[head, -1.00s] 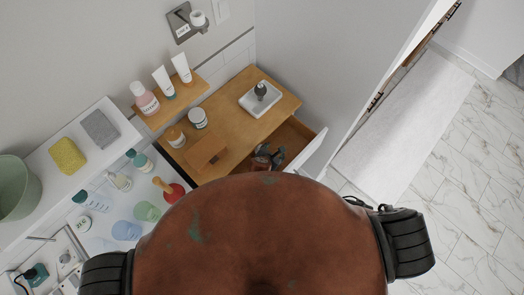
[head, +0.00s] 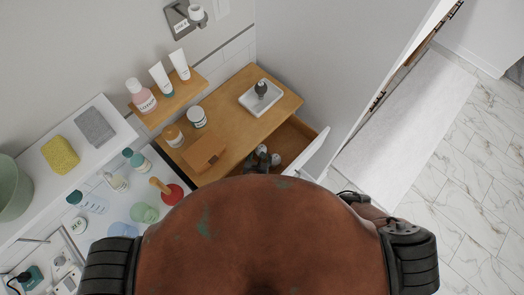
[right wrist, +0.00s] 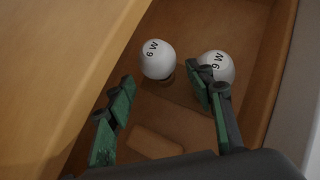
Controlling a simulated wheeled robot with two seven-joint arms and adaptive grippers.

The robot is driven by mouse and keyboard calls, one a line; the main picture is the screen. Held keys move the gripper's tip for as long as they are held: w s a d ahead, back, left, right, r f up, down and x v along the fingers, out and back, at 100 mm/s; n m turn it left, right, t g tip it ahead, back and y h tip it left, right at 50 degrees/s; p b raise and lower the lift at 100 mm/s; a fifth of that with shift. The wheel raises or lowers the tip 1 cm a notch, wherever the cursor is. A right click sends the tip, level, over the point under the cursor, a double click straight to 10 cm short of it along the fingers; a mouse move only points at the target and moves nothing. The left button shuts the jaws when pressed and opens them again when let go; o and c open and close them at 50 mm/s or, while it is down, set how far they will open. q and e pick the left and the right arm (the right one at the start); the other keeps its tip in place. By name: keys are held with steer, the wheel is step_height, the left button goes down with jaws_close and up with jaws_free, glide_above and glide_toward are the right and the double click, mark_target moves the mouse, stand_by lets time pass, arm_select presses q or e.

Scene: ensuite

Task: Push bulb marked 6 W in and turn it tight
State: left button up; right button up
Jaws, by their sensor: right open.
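Two white bulbs lie in the open drawer. In the right wrist view, the left bulb (right wrist: 157,60) and the right bulb (right wrist: 217,66) carry rotated marks of a digit and W; I cannot tell 6 from 9 surely. In the head view, pale bulbs (head: 263,158) show in the drawer. My right gripper (right wrist: 163,105) is open, its green-padded fingers apart; its right finger overlaps the right bulb's edge in view, contact unclear. A wall plate (head: 181,23) carries a white-topped fitting (head: 197,13). My left gripper is not in view.
A white tray (head: 249,102) with a dark grey bulb-shaped item (head: 261,88) stands on the wooden top (head: 228,102). The drawer's walls (right wrist: 268,92) and the cabinet edge enclose the right gripper closely. Bottles and tubes crowd the left shelf (head: 190,85).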

steer(key=x, duration=0.5)
steer(key=shift+w+a+f, duration=0.1)
steer(key=shift+a+f, duration=0.05)
steer(key=shift+f, duration=0.1)
steer(key=shift+c, duration=0.7)
steer(key=c, duration=0.8)
steer(key=shift+o, duration=0.2)
